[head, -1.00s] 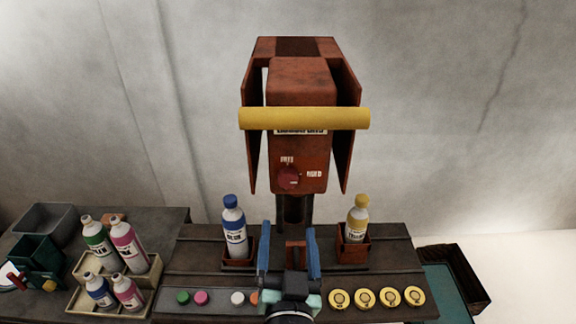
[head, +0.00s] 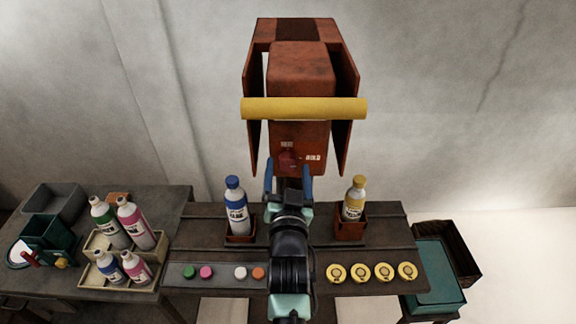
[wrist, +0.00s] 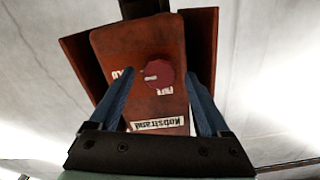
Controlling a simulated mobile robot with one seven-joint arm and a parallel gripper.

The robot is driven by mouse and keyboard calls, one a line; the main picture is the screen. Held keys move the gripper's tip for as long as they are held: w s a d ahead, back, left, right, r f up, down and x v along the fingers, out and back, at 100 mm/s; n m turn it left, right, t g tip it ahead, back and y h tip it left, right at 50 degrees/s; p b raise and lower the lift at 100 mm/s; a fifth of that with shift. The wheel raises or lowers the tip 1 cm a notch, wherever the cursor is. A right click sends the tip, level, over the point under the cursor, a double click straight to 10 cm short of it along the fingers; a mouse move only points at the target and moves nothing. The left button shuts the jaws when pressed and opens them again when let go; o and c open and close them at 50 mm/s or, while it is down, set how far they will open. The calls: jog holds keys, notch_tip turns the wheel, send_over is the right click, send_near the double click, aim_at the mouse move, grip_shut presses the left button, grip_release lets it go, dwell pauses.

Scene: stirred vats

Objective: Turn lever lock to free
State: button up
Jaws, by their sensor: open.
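The lever lock is a dark red round knob (head: 289,160) on the front of the rust-red machine (head: 300,66). A label reading FREE is above it and one reading HELD is to its right. In the wrist view the knob (wrist: 162,72) appears upside down, and a pale mark on it lies on the side towards HELD. My gripper (head: 289,172) is open, with its blue fingers just in front of and below the knob. In the wrist view the gripper (wrist: 160,78) has one finger on each side of the knob, apart from it.
A yellow bar (head: 304,108) crosses the machine above the knob. A blue-capped bottle (head: 236,206) and a yellow-capped bottle (head: 354,200) stand on the bench, either side of my arm. Coloured buttons (head: 206,272) and yellow discs (head: 370,272) line its front.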

jog(key=shift+w, duration=0.3)
jog(key=shift+c, duration=0.2)
grip_shut()
